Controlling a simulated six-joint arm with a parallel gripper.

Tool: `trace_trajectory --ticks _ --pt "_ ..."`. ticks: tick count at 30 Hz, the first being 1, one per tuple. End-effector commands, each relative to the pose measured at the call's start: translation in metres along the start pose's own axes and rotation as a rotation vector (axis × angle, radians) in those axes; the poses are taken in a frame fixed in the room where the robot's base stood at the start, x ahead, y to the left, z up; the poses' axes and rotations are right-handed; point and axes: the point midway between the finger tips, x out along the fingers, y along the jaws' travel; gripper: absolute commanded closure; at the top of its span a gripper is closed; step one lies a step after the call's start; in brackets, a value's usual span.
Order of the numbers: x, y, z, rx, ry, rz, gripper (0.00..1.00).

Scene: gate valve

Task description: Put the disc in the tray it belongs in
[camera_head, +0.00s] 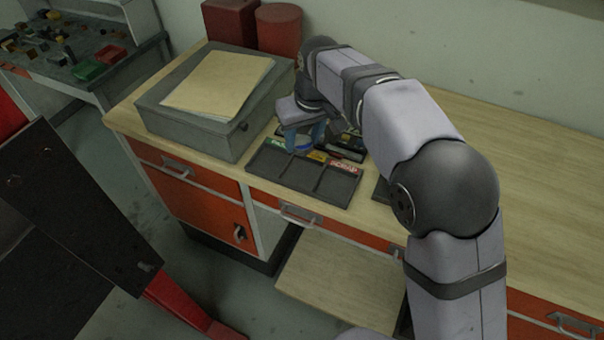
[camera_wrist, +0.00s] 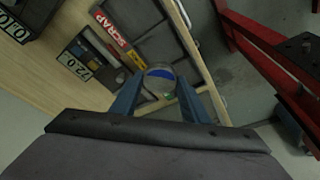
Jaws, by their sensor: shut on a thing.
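My gripper (camera_head: 304,146) is shut on a disc (camera_wrist: 160,72), which has a grey rim and a blue face. The disc is held between the blue fingertips, and a blue sliver of it shows in the head view. A dark tray unit (camera_head: 270,165) with three compartments lies on the bench. Its labels are green (camera_head: 276,143), yellow (camera_head: 317,156) and red (camera_head: 343,165). The red label reads SCRAP in the wrist view (camera_wrist: 110,27). The gripper appears near the green-label end, at the label edge. Its exact height above the tray is unclear.
A grey box (camera_head: 190,125) with paper (camera_head: 218,84) on top stands left of the tray. A dark device with a 72.0 readout (camera_wrist: 76,62) lies beside the tray unit. Red containers (camera_head: 278,30) stand at the back. The bench (camera_head: 545,185) is clear at the right.

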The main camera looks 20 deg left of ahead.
Motion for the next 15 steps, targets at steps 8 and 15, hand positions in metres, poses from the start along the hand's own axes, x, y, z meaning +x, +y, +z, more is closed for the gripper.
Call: trace_trajectory --ticks 8,15 --pt "0.02 0.0 0.006 -0.002 -0.003 -0.001 0.92" --pt "0.051 0.0 0.015 -0.001 -0.001 -0.001 0.92"
